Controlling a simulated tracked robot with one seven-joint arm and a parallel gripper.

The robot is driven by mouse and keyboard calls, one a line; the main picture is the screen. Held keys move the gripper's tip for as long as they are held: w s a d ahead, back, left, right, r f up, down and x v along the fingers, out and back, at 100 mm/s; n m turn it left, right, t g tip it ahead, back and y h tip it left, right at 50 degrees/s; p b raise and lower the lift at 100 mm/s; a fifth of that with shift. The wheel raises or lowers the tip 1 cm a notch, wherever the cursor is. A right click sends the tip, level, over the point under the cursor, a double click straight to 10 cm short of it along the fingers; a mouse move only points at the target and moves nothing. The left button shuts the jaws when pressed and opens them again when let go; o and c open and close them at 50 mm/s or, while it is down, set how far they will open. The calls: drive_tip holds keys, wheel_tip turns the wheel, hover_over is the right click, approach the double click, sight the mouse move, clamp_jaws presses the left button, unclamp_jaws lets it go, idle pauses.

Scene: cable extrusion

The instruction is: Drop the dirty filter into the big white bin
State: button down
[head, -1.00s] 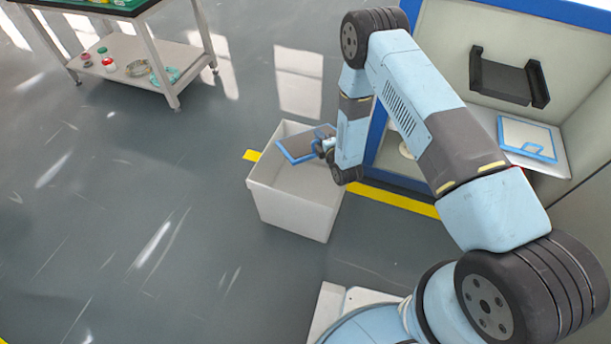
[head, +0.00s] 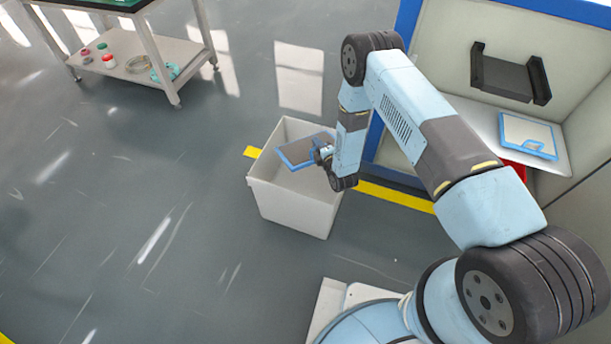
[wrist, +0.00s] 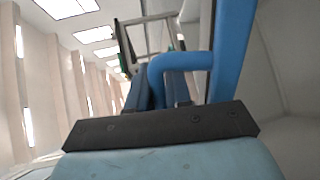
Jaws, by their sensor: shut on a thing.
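The dirty filter (head: 303,152) has a blue frame and a dark grey panel. It hangs tilted over the opening of the big white bin (head: 290,208), near its upper right side. My gripper (head: 323,154) is shut on the filter's blue handle. In the wrist view, my gripper (wrist: 152,92) has the curved blue handle (wrist: 184,62) between its fingers, and the blue frame (wrist: 232,45) rises on the right. The head view cannot show clearly how far the filter's lower edge is below the bin's rim.
A blue-edged cabinet stands at the right, with a white-panelled, blue-framed filter (head: 529,134) on its shelf and a black bracket (head: 508,75) above. A table (head: 185,60) with small items on its lower shelf stands at upper left. The floor left of the bin is clear.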

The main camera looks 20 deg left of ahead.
drive_tip(key=c, duration=1)
unclamp_jaws()
drive_tip(key=shift+o, duration=0.2)
drive_tip(key=shift+s+d, duration=0.1)
drive_tip(key=v, duration=1.3)
drive_tip(key=shift+s, duration=0.15)
drive_tip(key=shift+d+r, duration=0.1)
